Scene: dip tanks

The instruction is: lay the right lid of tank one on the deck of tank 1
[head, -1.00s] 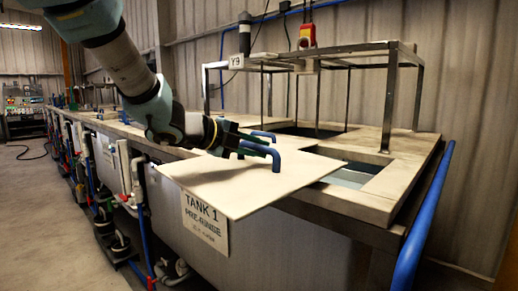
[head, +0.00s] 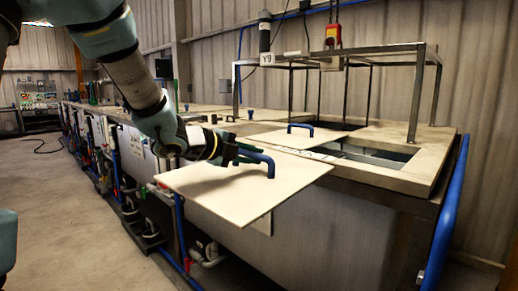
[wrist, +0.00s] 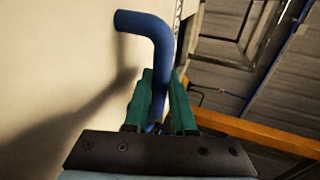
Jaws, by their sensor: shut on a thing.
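My gripper (head: 238,151) is shut on the blue bent handle (head: 266,160) of a pale square lid (head: 245,196). The lid hangs roughly level, out in front of the tank's front wall (head: 318,228). In the wrist view the green fingers (wrist: 160,100) close on both sides of the handle (wrist: 148,24), with the lid's pale face (wrist: 50,70) on the left. A second pale lid (head: 262,141) with a blue handle (head: 301,127) lies on the tank deck (head: 410,179) behind. To its right is an uncovered opening (head: 372,154).
A metal frame (head: 418,95) stands over the deck. A blue rail (head: 446,210) runs along the right end of the tank. Pipes and valves (head: 207,250) line the front below the lid.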

